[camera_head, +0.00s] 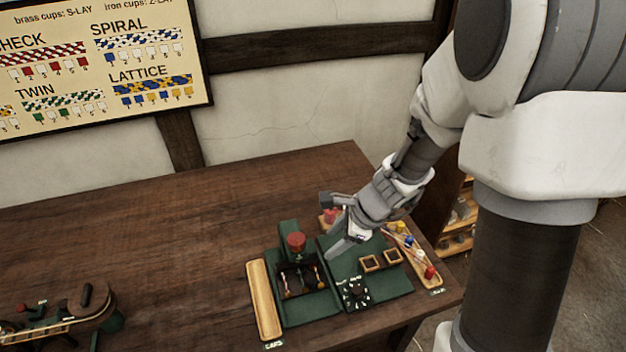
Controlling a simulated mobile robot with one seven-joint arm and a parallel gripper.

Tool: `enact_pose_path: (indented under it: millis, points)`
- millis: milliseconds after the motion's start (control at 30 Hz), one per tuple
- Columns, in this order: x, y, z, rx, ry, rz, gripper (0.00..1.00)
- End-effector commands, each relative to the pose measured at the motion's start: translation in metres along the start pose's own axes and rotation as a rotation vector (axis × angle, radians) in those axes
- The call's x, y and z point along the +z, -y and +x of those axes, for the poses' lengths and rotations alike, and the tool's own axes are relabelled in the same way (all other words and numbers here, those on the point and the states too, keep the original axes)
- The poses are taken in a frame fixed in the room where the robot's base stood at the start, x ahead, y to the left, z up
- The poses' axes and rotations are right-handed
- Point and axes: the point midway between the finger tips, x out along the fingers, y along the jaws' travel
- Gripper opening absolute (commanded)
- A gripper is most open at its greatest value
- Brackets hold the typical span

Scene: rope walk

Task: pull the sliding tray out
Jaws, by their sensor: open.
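A green bench device stands at the table's right end. Its left block (291,228) has a red knob (296,241) on top and a dark recess with small brass-coloured parts (302,279). I cannot tell for sure which part is the sliding tray; no tray is clearly seen drawn out of the device. My gripper (332,226) is open, above the back of the device, its fingers spread towards the left. It hides part of the device's back; contact cannot be told.
A narrow empty wooden tray (264,301) labelled "CAPS" lies left of the device. A wooden tray with coloured pieces (430,271) lies at its right, near the table edge. A wooden and green apparatus (68,312) is at lower left. The middle of the table (180,250) is clear.

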Motion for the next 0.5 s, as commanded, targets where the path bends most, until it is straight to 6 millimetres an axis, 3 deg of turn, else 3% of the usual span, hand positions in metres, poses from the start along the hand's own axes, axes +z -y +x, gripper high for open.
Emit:
enact_pose_path:
  millis: [200,500]
  points:
    - [-0.025,-0.002,0.035,0.024,-0.046,0.297,0.57]
    - [-0.034,-0.004,0.061,0.025,-0.062,0.376,0.57]
